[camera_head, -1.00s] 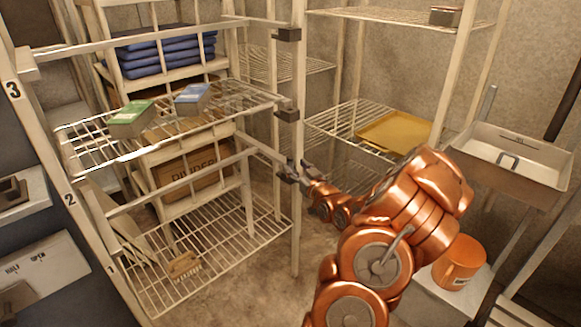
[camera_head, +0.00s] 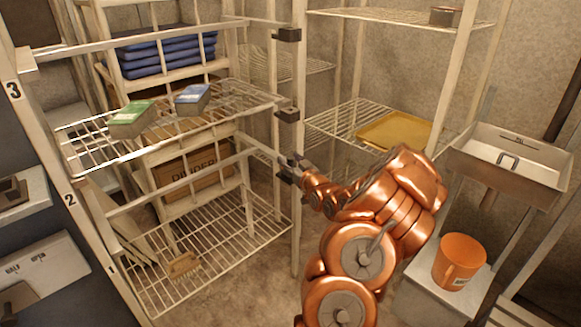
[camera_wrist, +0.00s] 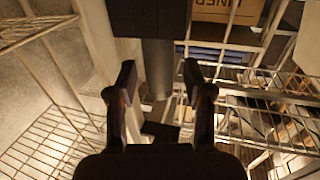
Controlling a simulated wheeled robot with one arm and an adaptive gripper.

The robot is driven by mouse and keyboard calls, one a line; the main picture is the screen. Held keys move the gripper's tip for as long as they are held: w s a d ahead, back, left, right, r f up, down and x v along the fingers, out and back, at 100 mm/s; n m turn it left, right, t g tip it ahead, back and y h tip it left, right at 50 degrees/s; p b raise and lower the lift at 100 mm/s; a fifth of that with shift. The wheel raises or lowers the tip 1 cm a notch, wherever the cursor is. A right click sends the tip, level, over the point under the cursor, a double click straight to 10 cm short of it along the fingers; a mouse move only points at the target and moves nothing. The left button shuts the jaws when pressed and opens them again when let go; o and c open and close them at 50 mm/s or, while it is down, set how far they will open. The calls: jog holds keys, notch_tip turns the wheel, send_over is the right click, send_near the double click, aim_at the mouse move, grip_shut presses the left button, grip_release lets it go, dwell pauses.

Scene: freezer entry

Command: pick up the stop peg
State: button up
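In the wrist view a grey upright cylinder (camera_wrist: 158,68) shows below a dark block (camera_wrist: 150,18). It may be the stop peg, but I cannot tell for sure. My gripper (camera_wrist: 159,80) is open, with one finger on each side of the cylinder in the picture. I see no clear contact, and the depth between them is hard to judge. In the head view my gripper (camera_head: 286,165) is at the rack's front post (camera_head: 298,220), by the lowest dark bracket. No peg can be made out there.
Dark brackets (camera_head: 287,115) sit on the post above my gripper. A yellow tray (camera_head: 395,131), a metal basin (camera_head: 510,165) and an orange mug (camera_head: 459,262) are on the right.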

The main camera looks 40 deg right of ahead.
grip_shut()
jog(key=shift+r, duration=0.1)
dwell(0.3)
jog(key=shift+r, duration=0.2)
notch_tip(320, 180, up, 3)
jog(key=a+b+v, duration=0.1)
jog(key=b+v, duration=0.5)
jog(key=v, duration=0.1)
jog(key=w+a+r+b+v, duration=0.1)
jog(key=a+b+v, duration=0.1)
jog(key=b+v, duration=0.5)
jog(key=shift+s+a+r, duration=0.25)
jog(key=shift+s+a, duration=0.05)
jog(key=shift+s, duration=0.45)
